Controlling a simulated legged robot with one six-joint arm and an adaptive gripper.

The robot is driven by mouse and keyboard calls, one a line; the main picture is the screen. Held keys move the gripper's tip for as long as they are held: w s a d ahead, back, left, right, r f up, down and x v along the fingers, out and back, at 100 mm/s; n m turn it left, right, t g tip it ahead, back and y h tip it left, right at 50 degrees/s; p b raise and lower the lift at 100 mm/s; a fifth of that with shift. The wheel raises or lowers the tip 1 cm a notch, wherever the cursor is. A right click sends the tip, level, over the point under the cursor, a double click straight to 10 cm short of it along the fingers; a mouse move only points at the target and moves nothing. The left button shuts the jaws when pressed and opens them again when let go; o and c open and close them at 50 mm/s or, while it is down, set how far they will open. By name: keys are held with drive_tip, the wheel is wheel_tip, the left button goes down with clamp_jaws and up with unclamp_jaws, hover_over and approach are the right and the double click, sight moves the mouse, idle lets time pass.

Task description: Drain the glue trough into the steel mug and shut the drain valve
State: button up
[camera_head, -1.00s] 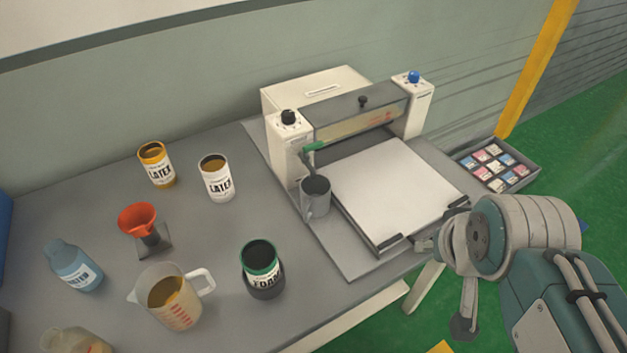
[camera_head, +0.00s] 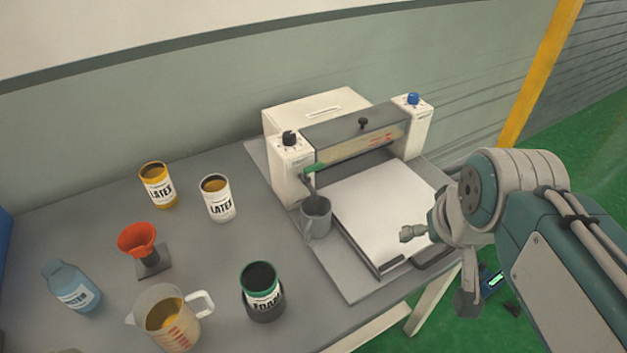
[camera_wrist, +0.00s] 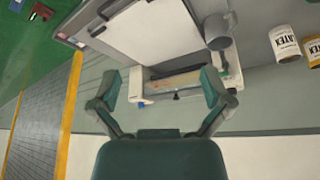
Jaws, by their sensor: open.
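The glue machine (camera_head: 292,178) stands at the back of the table, with its trough (camera_head: 365,147) between two cream end posts. A green-handled drain valve (camera_head: 315,168) is on the left post, with a dark spout below it. The steel mug (camera_head: 318,224) stands under the spout; its contents and any flow are unclear. It also shows in the wrist view (camera_wrist: 217,28). My gripper (camera_head: 412,233) is above the machine's white bed (camera_head: 372,205), right of the mug and apart from it. In the wrist view my gripper (camera_wrist: 160,90) has its fingers spread and empty, facing the machine.
Left on the table are two latex cans (camera_head: 157,186) (camera_head: 217,199), a red funnel (camera_head: 137,238), a blue bottle (camera_head: 70,287), a measuring jug (camera_head: 163,318) and a green-rimmed can (camera_head: 262,292). A blue knob (camera_head: 413,98) tops the right post. A wall (camera_head: 190,110) stands behind.

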drive_tip(key=w+a+r+n+g, duration=0.1)
drive_tip(key=w+a+r, duration=0.2)
drive_tip(key=w, duration=0.4)
drive_tip(key=n+g, duration=0.4)
drive_tip(key=n, duration=0.1)
hover_over(313, 165)
wheel_tip(313, 165, down, 3)
wheel_tip(313, 165, down, 11)
drive_tip(key=shift+r, duration=0.1)
drive_tip(key=c, duration=1.1)
